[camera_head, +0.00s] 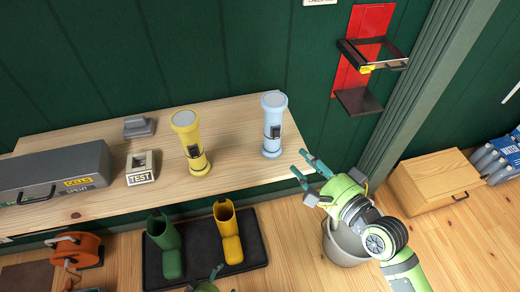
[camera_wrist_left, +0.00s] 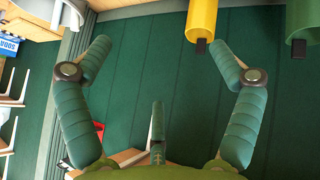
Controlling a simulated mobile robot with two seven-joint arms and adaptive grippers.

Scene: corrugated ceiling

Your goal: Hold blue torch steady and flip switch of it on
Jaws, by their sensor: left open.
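The light-blue torch (camera_head: 272,128) stands upright on the right end of the wooden bench, lens end up, with a dark switch part (camera_head: 274,132) on its side. My right gripper (camera_head: 298,162) is just right of the torch, beyond the bench's end. Its fingers are apart and empty, not touching the torch. My left gripper shows only as a sliver at the bottom edge of the head view. In the left wrist view my left gripper (camera_wrist_left: 160,48) is open with nothing between its fingers.
A yellow torch (camera_head: 190,140), a TEST block (camera_head: 141,168) and a grey box (camera_head: 52,172) stand on the bench (camera_head: 235,170). Boots (camera_head: 226,232) stand on a dark mat below. A bucket (camera_head: 345,245) is under my right gripper. A red wall panel (camera_head: 365,50) holds brackets.

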